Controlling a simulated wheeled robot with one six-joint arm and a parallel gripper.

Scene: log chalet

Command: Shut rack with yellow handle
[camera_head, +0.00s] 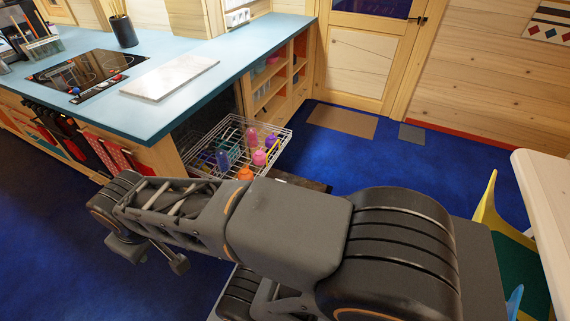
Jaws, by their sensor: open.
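A white wire rack (205,152) is pulled out from under the blue counter, beside the end of the cabinet row. It holds several coloured bottles and cups: purple, pink and orange. A small yellow part shows near its right side, but I cannot tell whether it is the handle. My arm crosses in front of the rack's near side and hides what lies below it. My gripper (152,256) hangs at the arm's left end, low over the blue floor and left of the rack. It is open, apart from the rack, with nothing seen in it.
The blue counter (230,65) carries a cooktop (85,72) and a pale board (170,77). Open shelves (270,88) stand behind the rack. A brown mat (342,121) lies by the door. A pale table (548,195) and yellow chair are at right. Blue floor is clear at left.

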